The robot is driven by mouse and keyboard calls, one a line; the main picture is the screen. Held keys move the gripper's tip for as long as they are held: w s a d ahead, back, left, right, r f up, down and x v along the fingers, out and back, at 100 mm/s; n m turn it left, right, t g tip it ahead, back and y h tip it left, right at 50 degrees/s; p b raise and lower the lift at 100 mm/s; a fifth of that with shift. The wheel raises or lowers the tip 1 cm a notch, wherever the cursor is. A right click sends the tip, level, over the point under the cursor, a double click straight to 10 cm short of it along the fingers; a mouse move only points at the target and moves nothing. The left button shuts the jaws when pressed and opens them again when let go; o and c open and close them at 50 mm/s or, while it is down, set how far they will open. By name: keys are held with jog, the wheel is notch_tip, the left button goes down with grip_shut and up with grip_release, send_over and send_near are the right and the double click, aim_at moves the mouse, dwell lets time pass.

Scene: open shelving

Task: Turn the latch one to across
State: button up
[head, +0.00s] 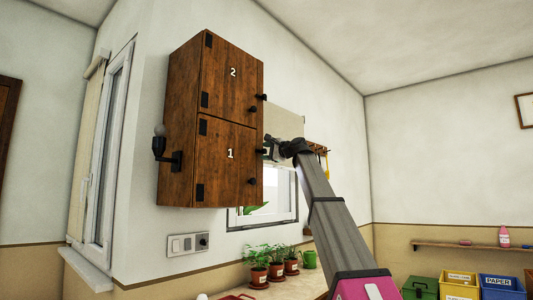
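A wooden wall cabinet (181,125) has two stacked doors, the lower marked 1 (225,165) and the upper marked 2 (228,75). Door 1 is shut and has a round black knob (252,181) low on its right side. My gripper (267,151) is at the right edge of door 1, above that knob, where latch one appears to be. The latch is small and mostly hidden by the gripper, so its angle is unclear. I cannot tell whether the fingers touch it or how far apart they are.
Door 2 is shut, with a black latch (261,97) at its right edge and a knob (253,110). Potted plants (276,270) stand below, under a window (264,214). Open air lies right of the cabinet.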

jog(key=shift+d, duration=0.1)
jog(key=v, duration=1)
jog(key=shift+s+d, duration=0.25)
jog(key=shift+s, duration=0.05)
jog(key=w+d+f+n+g+h, duration=0.1)
jog(key=w+f+h, duration=0.15)
jog(key=f, duration=1.25)
jog(key=w+d+f+h, duration=0.1)
jog(key=w+f+h, duration=0.15)
jog(key=f, duration=1.25)
jog(key=s+d+f+n+g+h, duration=0.1)
jog(key=s+d+f+g+h, duration=0.1)
jog(key=f, duration=1.1)
jog(key=s+d+f+n+g+h, duration=0.1)
jog(key=d+f, duration=0.1)
jog(key=f, duration=1.2)
jog(key=s+d+f+n+g+h, duration=0.1)
jog(key=s+d+f+g+h, duration=0.1)
jog(key=s+f, duration=0.65)
jog(key=s+d+f+n+g+h, duration=0.1)
jog(key=s+d+f+n, duration=0.15)
jog(key=f, duration=1.05)
jog(key=s+d+f+n+g+h, duration=0.1)
jog(key=s+d+f+g, duration=0.1)
jog(key=s+f, duration=0.6)
jog(key=s+d+f+n+g+h, duration=0.2)
jog(key=s+f, duration=0.7)
jog(key=s, duration=0.1)
jog(key=shift+s+d+f+h, duration=0.25)
jog(key=shift+f+h, duration=0.05)
